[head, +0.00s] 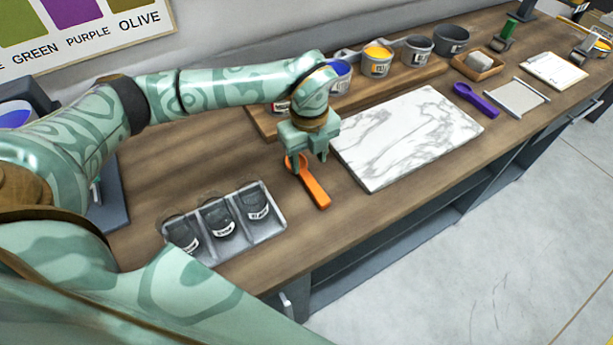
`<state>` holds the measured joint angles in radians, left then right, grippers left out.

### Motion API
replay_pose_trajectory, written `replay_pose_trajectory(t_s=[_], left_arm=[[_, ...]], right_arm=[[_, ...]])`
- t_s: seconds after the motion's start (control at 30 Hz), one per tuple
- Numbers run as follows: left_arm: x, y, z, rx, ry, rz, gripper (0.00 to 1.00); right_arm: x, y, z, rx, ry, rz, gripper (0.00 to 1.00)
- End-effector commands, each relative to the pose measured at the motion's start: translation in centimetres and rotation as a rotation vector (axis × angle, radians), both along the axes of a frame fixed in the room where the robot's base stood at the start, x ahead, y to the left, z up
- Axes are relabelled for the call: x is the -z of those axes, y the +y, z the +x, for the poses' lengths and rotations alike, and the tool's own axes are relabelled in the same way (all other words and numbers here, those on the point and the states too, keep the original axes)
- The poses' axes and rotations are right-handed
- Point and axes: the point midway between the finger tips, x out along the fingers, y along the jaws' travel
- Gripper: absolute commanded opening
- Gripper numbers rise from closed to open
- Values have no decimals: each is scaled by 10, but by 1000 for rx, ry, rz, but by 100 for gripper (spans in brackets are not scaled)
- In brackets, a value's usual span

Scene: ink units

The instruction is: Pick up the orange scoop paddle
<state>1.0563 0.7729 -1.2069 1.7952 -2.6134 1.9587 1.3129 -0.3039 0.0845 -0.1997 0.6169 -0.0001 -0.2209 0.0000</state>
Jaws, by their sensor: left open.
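The orange scoop paddle (315,189) lies on the wooden counter, between the tray of dark containers and the marble slab. Its handle points toward the counter's front edge. My left gripper (309,164) is directly over the paddle's far end, fingers pointing down and open. The fingers partly hide that end of the paddle. I cannot tell whether they touch it. My right gripper is not in view.
The white marble slab (405,137) lies close on the right. Behind is a raised wooden board (411,79) with ink cans. A purple paddle (476,100) lies farther right.

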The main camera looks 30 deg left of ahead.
Motion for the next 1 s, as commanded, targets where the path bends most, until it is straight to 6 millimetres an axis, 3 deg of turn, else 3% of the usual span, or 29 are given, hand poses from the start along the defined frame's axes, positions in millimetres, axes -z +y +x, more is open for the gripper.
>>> replay_pose_trajectory(t_s=[0.17, 0.43, 0.67, 0.87, 1.0], left_arm=[[11, -1, -1, 1, 0, -1, 48], [53, -4, -4, 0, 1, 0, 48], [56, -4, -4, 0, -2, -1, 48], [56, -4, -4, 1, -2, -1, 0], [56, -4, -4, 1, -2, -1, 0]], right_arm=[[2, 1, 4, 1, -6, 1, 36], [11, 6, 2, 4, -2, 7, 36], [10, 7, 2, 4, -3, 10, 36], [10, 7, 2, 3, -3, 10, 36], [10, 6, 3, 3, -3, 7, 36]])
